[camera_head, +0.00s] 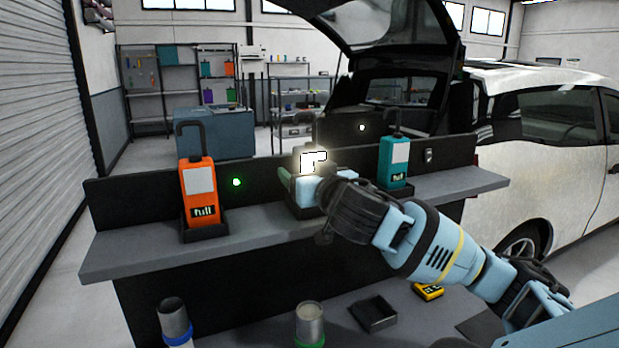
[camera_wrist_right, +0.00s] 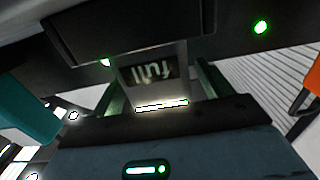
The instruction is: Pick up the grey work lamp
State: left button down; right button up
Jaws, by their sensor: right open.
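The grey work lamp (camera_head: 308,160) stands on the middle of the shelf in the head view, its lit panel showing above my right gripper (camera_head: 302,186), which hides most of its body. In the right wrist view the grey lamp (camera_wrist_right: 153,80) appears upside down with its "full" label. The right gripper's fingers (camera_wrist_right: 158,82) are open, one on each side of the lamp. Whether they touch it I cannot tell. My left gripper is not in view.
An orange lamp (camera_head: 198,190) stands in a dark holder at the left, and a teal lamp (camera_head: 394,162) stands at the right. Below the shelf (camera_head: 270,228) are two canisters (camera_head: 310,322), a black tray (camera_head: 374,314) and a yellow device (camera_head: 428,292). A car (camera_head: 560,130) is behind.

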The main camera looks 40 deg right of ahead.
jog(key=shift+w+d, duration=0.2)
jog(key=shift+w, duration=0.4)
jog(key=c, duration=1.3)
jog(key=shift+d+r, duration=0.1)
jog(key=shift+r, duration=0.1)
